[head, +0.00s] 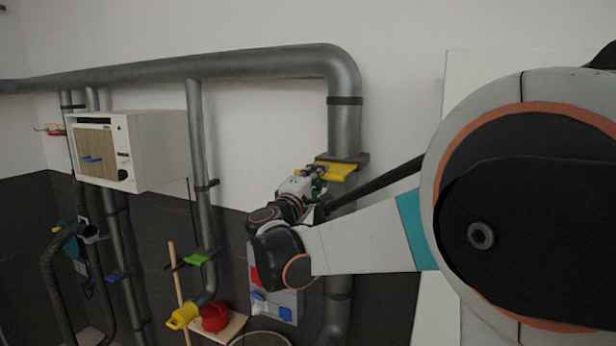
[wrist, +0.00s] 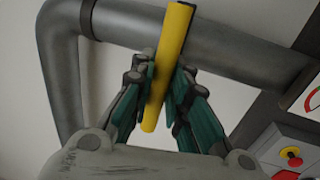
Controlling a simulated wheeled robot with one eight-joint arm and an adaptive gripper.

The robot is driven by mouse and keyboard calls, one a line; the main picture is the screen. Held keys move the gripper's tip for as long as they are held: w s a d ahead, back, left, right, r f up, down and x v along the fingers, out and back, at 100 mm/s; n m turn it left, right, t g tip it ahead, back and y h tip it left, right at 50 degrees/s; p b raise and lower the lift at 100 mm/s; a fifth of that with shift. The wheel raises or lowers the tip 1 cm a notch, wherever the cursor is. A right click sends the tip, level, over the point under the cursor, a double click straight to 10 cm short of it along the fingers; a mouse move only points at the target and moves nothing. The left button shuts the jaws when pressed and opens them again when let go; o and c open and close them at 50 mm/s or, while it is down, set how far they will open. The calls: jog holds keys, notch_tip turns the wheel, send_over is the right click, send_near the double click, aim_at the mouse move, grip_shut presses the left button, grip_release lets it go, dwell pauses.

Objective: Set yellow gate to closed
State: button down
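The yellow gate (head: 338,171) is a flat plate at a dark flange on the thick vertical grey pipe, right of centre in the head view. It sticks out from the pipe toward the front. My gripper (head: 318,176) is at its left front part, partly hidden by my own wrist. In the wrist view the gate (wrist: 174,35) shows edge-on as a long yellow bar running down between the two green-padded fingers (wrist: 163,74). The fingertips appear to press on both sides of it. How far the plate sits inside the pipe is hidden.
Thinner pipes carry a green gate (head: 197,259) and a blue gate (head: 118,276) to the left. A white cabinet (head: 160,150) hangs on the wall. A grey box (head: 288,300) with red and blue parts is below my gripper. A red-marked panel (wrist: 290,155) is at lower right in the wrist view.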

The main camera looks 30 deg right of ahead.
jog(key=x, duration=0.2)
jog(key=f+b+x, duration=0.1)
jog(key=x, duration=0.2)
jog(key=b+x, duration=0.1)
jog(key=x, duration=0.2)
jog(key=shift+w+d+f, duration=0.2)
jog(key=shift+d+f, duration=0.05)
jog(key=shift+d, duration=0.05)
jog(key=shift+r, duration=0.1)
jog(key=c, duration=1.9)
grip_release()
jog(key=o, duration=0.4)
jog(key=shift+c, duration=0.2)
jog(key=shift+w+d, duration=0.15)
jog(key=v, duration=1.2)
